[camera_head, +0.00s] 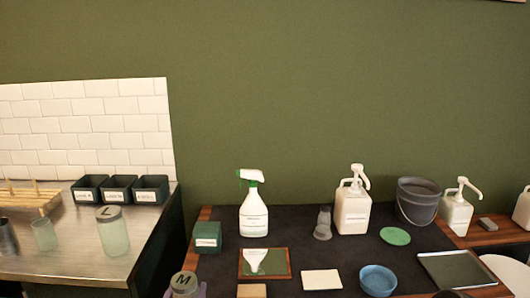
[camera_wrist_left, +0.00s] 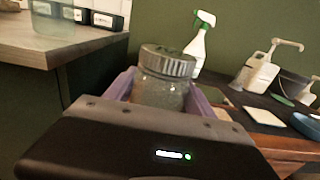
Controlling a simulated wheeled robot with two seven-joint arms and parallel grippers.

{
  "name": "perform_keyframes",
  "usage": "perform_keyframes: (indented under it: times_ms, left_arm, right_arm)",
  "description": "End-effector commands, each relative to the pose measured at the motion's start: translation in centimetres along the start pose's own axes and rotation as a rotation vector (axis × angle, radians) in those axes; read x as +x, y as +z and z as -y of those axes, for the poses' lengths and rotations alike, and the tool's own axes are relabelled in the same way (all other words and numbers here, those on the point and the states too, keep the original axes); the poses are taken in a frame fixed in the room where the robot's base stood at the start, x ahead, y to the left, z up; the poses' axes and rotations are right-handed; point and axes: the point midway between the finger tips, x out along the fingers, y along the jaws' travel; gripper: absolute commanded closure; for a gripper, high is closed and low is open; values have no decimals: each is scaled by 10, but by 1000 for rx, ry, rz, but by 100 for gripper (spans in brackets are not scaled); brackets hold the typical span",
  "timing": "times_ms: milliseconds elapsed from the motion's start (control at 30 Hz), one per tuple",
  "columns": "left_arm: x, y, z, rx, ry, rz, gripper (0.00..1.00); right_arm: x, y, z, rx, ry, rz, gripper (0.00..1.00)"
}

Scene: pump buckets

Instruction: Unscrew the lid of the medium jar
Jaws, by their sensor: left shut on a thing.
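The medium jar (camera_head: 184,291) is clear glass with a grey lid (camera_head: 184,278) marked M. It is at the bottom edge of the head view, its lower part cut off. My left gripper (camera_wrist_left: 160,97) is shut on the jar body (camera_wrist_left: 158,92), with a purple finger on each side below the lid. In the left wrist view the ridged metal lid (camera_wrist_left: 167,60) sits on the jar, which looks roughly upright. The jar's base is hidden behind the gripper body.
A larger jar marked L (camera_head: 113,238) stands on the metal counter (camera_head: 75,253) at left, near several dark bins (camera_head: 118,189). The dark table holds a spray bottle (camera_head: 253,212), a pump bottle (camera_head: 352,208), a bucket (camera_head: 416,203) and a blue bowl (camera_head: 378,281).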

Motion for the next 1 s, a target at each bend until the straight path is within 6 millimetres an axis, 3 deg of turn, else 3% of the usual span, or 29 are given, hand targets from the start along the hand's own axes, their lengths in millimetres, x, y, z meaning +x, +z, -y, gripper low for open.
perform_keyframes:
  times_ms: [667,867,1000]
  left_arm:
    - [-2,-6,5,2,-12,1,100]
    - [-14,-14,23,1,-96,-1,100]
    - [-32,-26,48,-1,-211,-3,100]
  right_arm:
    - [0,0,0,0,0,0,21]
    - [0,0,0,0,0,0,21]
    - [0,0,0,0,0,0,21]
